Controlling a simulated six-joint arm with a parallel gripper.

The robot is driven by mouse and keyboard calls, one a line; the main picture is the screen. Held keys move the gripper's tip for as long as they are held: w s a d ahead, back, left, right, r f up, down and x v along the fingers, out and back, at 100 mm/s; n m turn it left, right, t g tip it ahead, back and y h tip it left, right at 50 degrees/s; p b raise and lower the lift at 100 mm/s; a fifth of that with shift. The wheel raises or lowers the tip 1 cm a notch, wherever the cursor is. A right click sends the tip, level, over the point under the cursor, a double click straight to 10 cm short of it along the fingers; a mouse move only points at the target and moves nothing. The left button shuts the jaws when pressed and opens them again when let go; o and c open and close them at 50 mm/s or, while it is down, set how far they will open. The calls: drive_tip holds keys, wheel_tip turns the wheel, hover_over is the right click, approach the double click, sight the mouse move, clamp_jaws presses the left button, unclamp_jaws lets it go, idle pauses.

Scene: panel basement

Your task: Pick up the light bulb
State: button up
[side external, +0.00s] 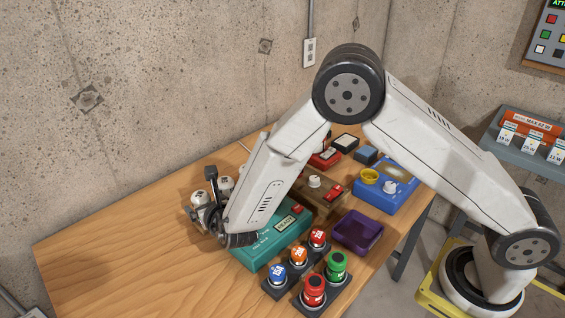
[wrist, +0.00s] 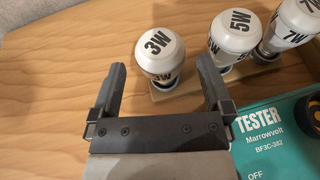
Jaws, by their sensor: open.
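Several white light bulbs stand in a row at the top of the wrist view. The bulb marked 3W (wrist: 160,52) is nearest, just beyond and between my fingertips. The 5W bulb (wrist: 235,30) and the 7W bulb (wrist: 290,25) stand to its right, on a light wooden holder (wrist: 182,92). My gripper (wrist: 158,75) is open and empty, and its right finger lies in the gap between the 3W and 5W bulbs. In the side view, bulbs (side external: 227,185) show partly behind my arm.
A teal tester box (side external: 268,243) lies close to the right of my gripper. Coloured button blocks (side external: 314,291), a purple tray (side external: 357,232) and a blue box (side external: 388,192) are farther right. The table's left part (side external: 120,255) is clear. A concrete wall stands behind.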

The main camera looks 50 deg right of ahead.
sight(201, 195)
drive_tip(key=shift+x, duration=1.65)
drive_tip(key=shift+c, duration=0.2)
drive_tip(key=c, duration=1.2)
drive_tip(key=shift+r, duration=0.1)
drive_tip(key=shift+r, duration=0.8)
drive_tip(key=s+d+r, duration=0.1)
drive_tip(key=s+r, duration=0.2)
drive_tip(key=s, duration=0.1)
drive_tip(key=s+d+r, duration=0.1)
drive_tip(key=s+r, duration=0.3)
drive_tip(key=s, duration=0.1)
drive_tip(key=s+d+r, duration=0.1)
drive_tip(key=s+r, duration=0.3)
drive_tip(key=shift+s+d, duration=0.25)
drive_tip(key=shift+s, duration=0.1)
